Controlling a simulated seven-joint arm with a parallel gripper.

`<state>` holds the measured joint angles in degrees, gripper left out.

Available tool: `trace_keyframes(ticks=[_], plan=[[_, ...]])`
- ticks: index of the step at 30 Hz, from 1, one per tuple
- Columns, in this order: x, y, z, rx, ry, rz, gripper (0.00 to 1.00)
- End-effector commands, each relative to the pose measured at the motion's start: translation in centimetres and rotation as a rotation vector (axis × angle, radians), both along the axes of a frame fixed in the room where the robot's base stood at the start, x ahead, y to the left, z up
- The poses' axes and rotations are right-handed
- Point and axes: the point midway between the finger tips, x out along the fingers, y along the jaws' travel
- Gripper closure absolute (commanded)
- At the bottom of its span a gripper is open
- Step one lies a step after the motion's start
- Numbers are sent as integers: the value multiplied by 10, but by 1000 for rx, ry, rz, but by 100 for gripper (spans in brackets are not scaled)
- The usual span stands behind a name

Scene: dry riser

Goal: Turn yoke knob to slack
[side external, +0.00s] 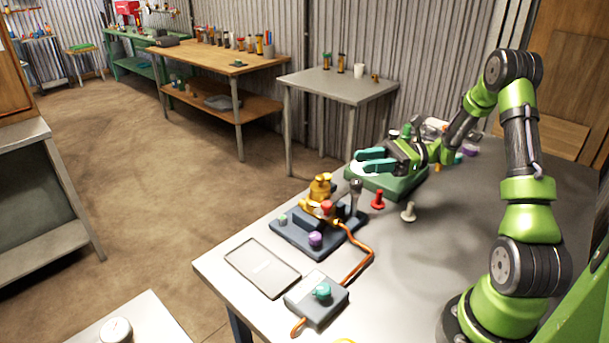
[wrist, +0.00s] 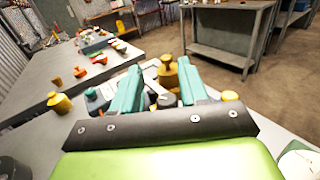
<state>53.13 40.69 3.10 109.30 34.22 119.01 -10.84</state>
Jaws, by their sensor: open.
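My gripper (side external: 363,160), with teal fingers, is open above the bench, at the far end of a dark base plate (side external: 288,238) and apart from it. In the wrist view my gripper (wrist: 159,64) has its fingers spread and empty. On the plate stand a brass fitting (side external: 319,187), a red knob (side external: 326,207) and a purple knob (side external: 315,239). A brass piece (wrist: 167,76) shows beyond and between the fingers in the wrist view. A grey box with a teal knob (side external: 322,290) sits nearer the front edge. I cannot tell which knob is the yoke knob.
An orange cable (side external: 358,268) runs along the bench to the grey box. A flat grey panel (side external: 262,267) lies left of it. A red peg (side external: 377,200) and a cream peg (side external: 408,212) stand right of the plate. A green base (side external: 387,181) lies below my gripper.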

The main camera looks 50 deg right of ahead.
Motion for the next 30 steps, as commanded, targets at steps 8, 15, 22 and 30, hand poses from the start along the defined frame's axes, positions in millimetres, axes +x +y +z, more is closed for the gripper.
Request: trace_keyframes(ticks=[8, 15, 22, 30], plan=[[0, 0, 11, 1, 0, 0, 56], [-8, -7, 3, 4, 4, -25, 41], [-79, -55, -46, 14, 7, -244, 41], [-88, -56, -57, 1, -1, -313, 41]])
